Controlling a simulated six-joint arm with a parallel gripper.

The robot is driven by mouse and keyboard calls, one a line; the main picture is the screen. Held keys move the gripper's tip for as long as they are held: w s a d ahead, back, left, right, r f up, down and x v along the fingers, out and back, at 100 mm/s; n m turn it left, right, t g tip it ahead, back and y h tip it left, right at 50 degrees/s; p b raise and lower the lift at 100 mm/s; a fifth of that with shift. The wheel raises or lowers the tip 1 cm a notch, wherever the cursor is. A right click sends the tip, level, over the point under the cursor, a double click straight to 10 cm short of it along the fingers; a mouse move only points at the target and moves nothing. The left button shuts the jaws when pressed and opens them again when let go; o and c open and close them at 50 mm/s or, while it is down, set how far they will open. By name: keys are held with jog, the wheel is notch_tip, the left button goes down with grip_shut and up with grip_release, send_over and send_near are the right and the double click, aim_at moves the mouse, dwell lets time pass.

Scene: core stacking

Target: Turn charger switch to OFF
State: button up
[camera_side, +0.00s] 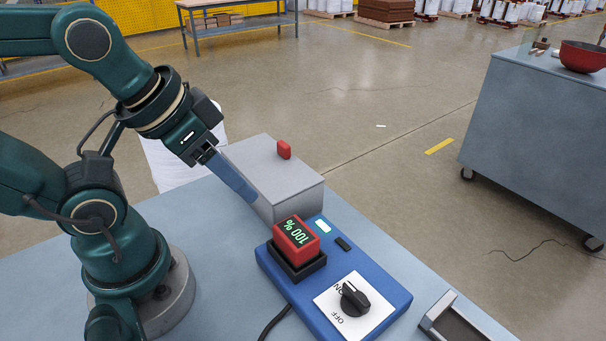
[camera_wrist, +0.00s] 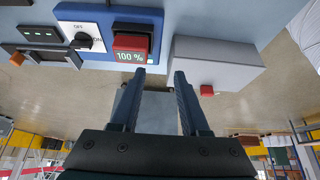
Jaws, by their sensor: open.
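The blue charger (camera_side: 385,300) sits on the table at the front; it also shows at the top of the wrist view (camera_wrist: 68,13). Its black rotary switch (camera_side: 354,300) stands on a white plate marked ON and OFF; in the wrist view the switch (camera_wrist: 82,42) appears turned toward ON. A red battery (camera_side: 291,236) reading 100 % stands in the charger's black socket. My gripper (camera_side: 250,196) is open and empty, angled down near the grey box, behind and left of the charger and away from the switch. Its two fingers (camera_wrist: 160,73) are apart in the wrist view.
A grey box (camera_side: 285,175) with a red button (camera_side: 284,149) stands behind the charger. A metal-edged tray (camera_side: 450,322) lies at the lower right. A black cable (camera_side: 273,322) runs from the charger's left side. The table left of the charger is clear.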

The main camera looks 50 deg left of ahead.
jog(key=w+d+r+m, duration=0.3)
jog(key=w+r+m, duration=0.1)
jog(key=m, duration=0.3)
jog(key=m+g, duration=0.6)
jog(key=m, duration=0.5)
send_over(357, 293)
notch_tip(357, 293, down, 10)
jog(key=shift+r, duration=0.1)
jog(key=shift+f, duration=2.35)
grip_shut()
